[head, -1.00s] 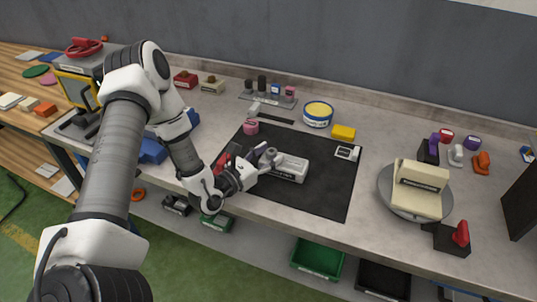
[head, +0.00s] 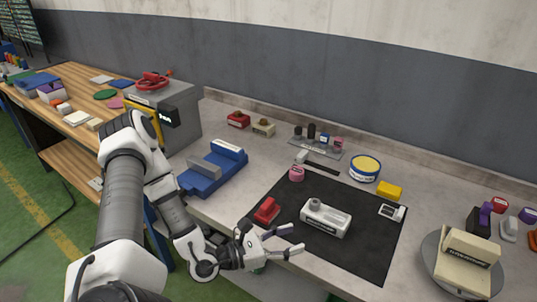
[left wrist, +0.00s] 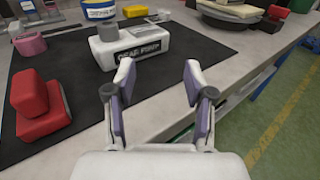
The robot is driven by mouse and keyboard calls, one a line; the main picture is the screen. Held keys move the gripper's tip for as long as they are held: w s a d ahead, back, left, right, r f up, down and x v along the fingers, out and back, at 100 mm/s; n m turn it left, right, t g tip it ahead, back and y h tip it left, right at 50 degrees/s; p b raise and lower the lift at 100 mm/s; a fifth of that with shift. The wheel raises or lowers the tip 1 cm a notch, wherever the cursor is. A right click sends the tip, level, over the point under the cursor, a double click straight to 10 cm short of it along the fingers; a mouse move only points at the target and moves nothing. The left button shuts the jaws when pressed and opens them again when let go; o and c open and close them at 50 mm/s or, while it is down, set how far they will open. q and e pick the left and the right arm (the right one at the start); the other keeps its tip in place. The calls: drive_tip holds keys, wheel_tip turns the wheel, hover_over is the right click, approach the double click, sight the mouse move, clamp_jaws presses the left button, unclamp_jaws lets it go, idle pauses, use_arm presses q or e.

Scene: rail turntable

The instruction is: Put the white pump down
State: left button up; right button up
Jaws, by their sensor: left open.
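The white pump (head: 326,218) rests upright on the black mat (head: 362,250), with a grey round port on top. In the left wrist view the white pump (left wrist: 134,46) shows a dark label, beyond the fingertips. My left gripper (head: 296,239) is open and empty near the mat's front edge, in front of the pump and apart from it. In the left wrist view the left gripper (left wrist: 158,75) has its two fingers spread with nothing between them. My right gripper is in neither view.
A red part (head: 267,210) stands on the mat to the left of the pump. A pink part (head: 297,174), a yellow block (head: 389,191) and a blue-and-white tin (head: 365,168) are behind. A blue vise-like fixture (head: 215,170) is left; a round turntable (head: 435,263) is right.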

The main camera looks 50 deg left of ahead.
use_arm(q)
drive_tip(key=s+d+f+m+g+h, duration=0.2)
drive_tip(key=s+d+m+g+h, duration=0.1)
drive_tip(key=s+d+m+g, duration=0.3)
drive_tip(key=s+d+f+m+g+h, duration=0.35)
drive_tip(key=s+d+g, duration=0.2)
drive_tip(key=d, duration=0.25)
drive_tip(key=s+f+m+g+y, duration=0.2)
drive_tip(key=s+f+m+g, duration=0.2)
drive_tip(key=s+m+g, duration=0.35)
drive_tip(key=s+a+f+m+g+y, duration=0.3)
drive_tip(key=s+a+f+m+y, duration=0.4)
drive_tip(key=y, duration=0.3)
drive_tip(key=w+f+m+t+y, duration=0.1)
drive_tip(key=w+f+m+t, duration=0.2)
drive_tip(key=w, duration=0.7)
drive_tip(key=m+t, duration=0.2)
drive_tip(key=m, duration=0.2)
drive_tip(key=shift+d+t, duration=0.4)
drive_tip(key=shift+s+f, duration=0.1)
